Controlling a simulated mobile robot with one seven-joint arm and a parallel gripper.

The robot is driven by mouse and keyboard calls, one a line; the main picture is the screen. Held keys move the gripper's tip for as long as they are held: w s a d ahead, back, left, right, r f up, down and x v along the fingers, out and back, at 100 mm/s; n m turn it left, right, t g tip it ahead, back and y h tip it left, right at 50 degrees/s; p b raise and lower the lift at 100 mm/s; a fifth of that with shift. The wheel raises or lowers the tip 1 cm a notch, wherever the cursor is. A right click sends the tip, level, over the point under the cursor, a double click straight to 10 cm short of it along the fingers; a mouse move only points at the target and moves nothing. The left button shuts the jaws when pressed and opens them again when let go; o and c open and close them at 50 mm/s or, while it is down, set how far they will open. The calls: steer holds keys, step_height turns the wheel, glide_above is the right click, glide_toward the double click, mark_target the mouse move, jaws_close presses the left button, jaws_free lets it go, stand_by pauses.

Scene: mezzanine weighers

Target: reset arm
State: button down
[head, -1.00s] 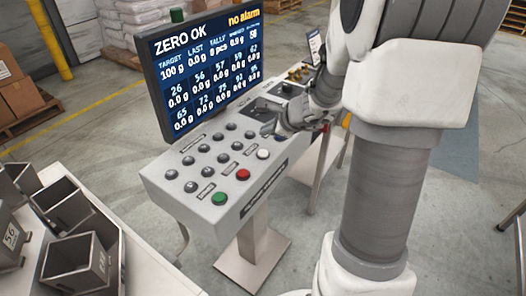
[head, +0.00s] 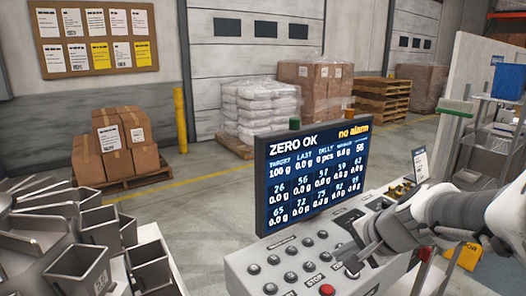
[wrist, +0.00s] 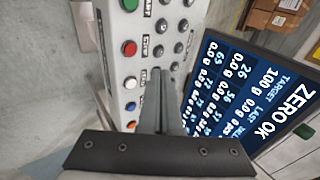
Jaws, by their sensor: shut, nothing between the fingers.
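My gripper (head: 368,257) is at the right of the head view, over the right part of a grey control console. It is shut and empty. The console (head: 250,262) carries several dark buttons and a red button (head: 327,290). In the wrist view the red button (wrist: 130,47), a green button (wrist: 130,5) and a white button (wrist: 131,82) show. The screen (head: 312,180) reads "ZERO OK" and "no alarm". Whether the fingers touch the console cannot be told.
Metal weigh buckets (head: 100,230) stand at the left. Cardboard boxes (head: 127,145) on a pallet, white sacks (head: 260,108) and a yellow post (head: 180,120) stand behind. Wooden pallets (head: 382,98) are further back. Open floor lies behind the screen.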

steer(key=s+a+r+n+h, duration=0.1)
steer(key=s+r+n, duration=0.1)
steer(key=s+n, duration=0.3)
steer(key=s+a+r+n+g+h, duration=0.1)
steer(key=s+r+n+h, duration=0.1)
steer(key=s+n, duration=0.4)
steer(key=s+p, duration=0.1)
steer(key=s, duration=0.3)
steer(key=shift+s+a, duration=0.2)
steer(key=shift+s, duration=0.2)
